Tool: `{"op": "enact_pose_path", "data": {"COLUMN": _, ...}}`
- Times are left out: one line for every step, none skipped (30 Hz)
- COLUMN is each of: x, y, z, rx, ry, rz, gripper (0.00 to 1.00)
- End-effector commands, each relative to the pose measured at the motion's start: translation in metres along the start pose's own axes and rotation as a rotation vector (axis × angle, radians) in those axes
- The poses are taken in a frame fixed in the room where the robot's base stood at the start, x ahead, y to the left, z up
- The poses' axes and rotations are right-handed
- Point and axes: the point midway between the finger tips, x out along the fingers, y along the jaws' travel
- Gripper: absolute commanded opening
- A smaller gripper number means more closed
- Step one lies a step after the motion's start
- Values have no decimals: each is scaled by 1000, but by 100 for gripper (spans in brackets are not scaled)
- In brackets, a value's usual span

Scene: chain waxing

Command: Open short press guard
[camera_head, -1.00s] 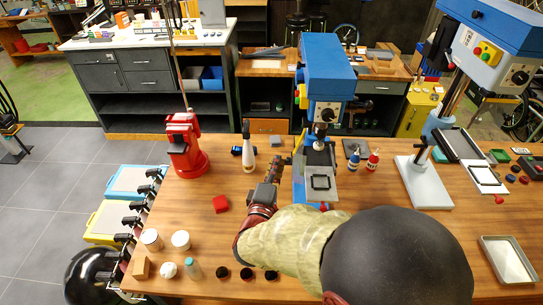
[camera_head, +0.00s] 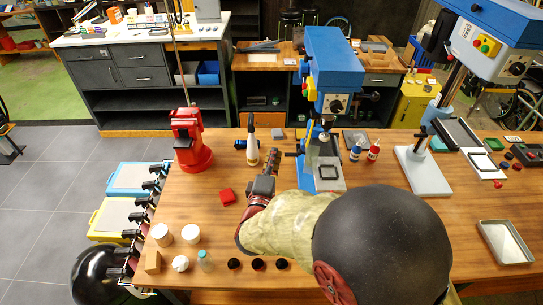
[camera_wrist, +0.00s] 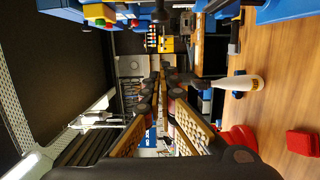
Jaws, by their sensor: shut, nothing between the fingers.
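The shorter blue drill press (camera_head: 333,72) stands at the middle of the wooden bench, with its pale work table (camera_head: 328,174) below the head. A thin, partly see-through panel (camera_head: 306,158), apparently its guard, is at the left side of the spindle area; its exact angle is hard to tell. My gripper (camera_head: 273,155) is just left of the press and points away from the head camera. It appears apart from the panel. In the wrist view, the fingers of my gripper (camera_wrist: 161,68) meet at their tips, with nothing between them.
A white bottle (camera_head: 252,146) stands close to the left of my gripper, and a red vise (camera_head: 190,142) is farther left. A red block (camera_head: 227,196) lies nearby. Two small bottles (camera_head: 373,151) stand right of the press. A larger blue press (camera_head: 490,45) is at the right.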

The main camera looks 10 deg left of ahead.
Motion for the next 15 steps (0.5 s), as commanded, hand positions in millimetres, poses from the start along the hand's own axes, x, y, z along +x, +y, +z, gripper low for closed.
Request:
{"op": "enact_pose_path", "data": {"x": -8, "y": 0, "z": 2, "rx": 0, "ry": 1, "rz": 0, "gripper": 0}}
{"op": "enact_pose_path", "data": {"x": -12, "y": 0, "z": 3, "rx": 0, "ry": 1, "rz": -1, "gripper": 0}}
{"op": "enact_pose_path", "data": {"x": -18, "y": 0, "z": 4, "rx": 0, "ry": 2, "rz": 0, "gripper": 0}}
{"op": "enact_pose_path", "data": {"x": -22, "y": 0, "z": 5, "rx": 1, "ry": 2, "rz": 1, "gripper": 0}}
{"op": "enact_pose_path", "data": {"x": -27, "y": 0, "z": 6, "rx": 0, "ry": 2, "rz": 1, "gripper": 0}}
{"op": "enact_pose_path", "data": {"x": -33, "y": 0, "z": 7, "rx": 1, "ry": 2, "rz": 0, "gripper": 0}}
{"op": "enact_pose_path", "data": {"x": -38, "y": 0, "z": 8, "rx": 1, "ry": 2, "rz": 0, "gripper": 0}}
{"op": "enact_pose_path", "data": {"x": -43, "y": 0, "z": 10, "rx": 1, "ry": 2, "rz": 0, "gripper": 0}}
{"op": "enact_pose_path", "data": {"x": -50, "y": 0, "z": 11, "rx": 1, "ry": 3, "rz": 0, "gripper": 0}}
{"op": "enact_pose_path", "data": {"x": -55, "y": 0, "z": 12, "rx": 1, "ry": 3, "rz": 0, "gripper": 0}}
{"op": "enact_pose_path", "data": {"x": -60, "y": 0, "z": 14, "rx": 1, "ry": 3, "rz": 0, "gripper": 0}}
{"op": "enact_pose_path", "data": {"x": -65, "y": 0, "z": 15, "rx": 1, "ry": 2, "rz": 0, "gripper": 0}}
{"op": "enact_pose_path", "data": {"x": -69, "y": 0, "z": 16, "rx": 1, "ry": 2, "rz": 0, "gripper": 0}}
{"op": "enact_pose_path", "data": {"x": -73, "y": 0, "z": 17, "rx": 1, "ry": 3, "rz": 0, "gripper": 0}}
{"op": "enact_pose_path", "data": {"x": -77, "y": 0, "z": 18, "rx": 1, "ry": 2, "rz": 0, "gripper": 0}}
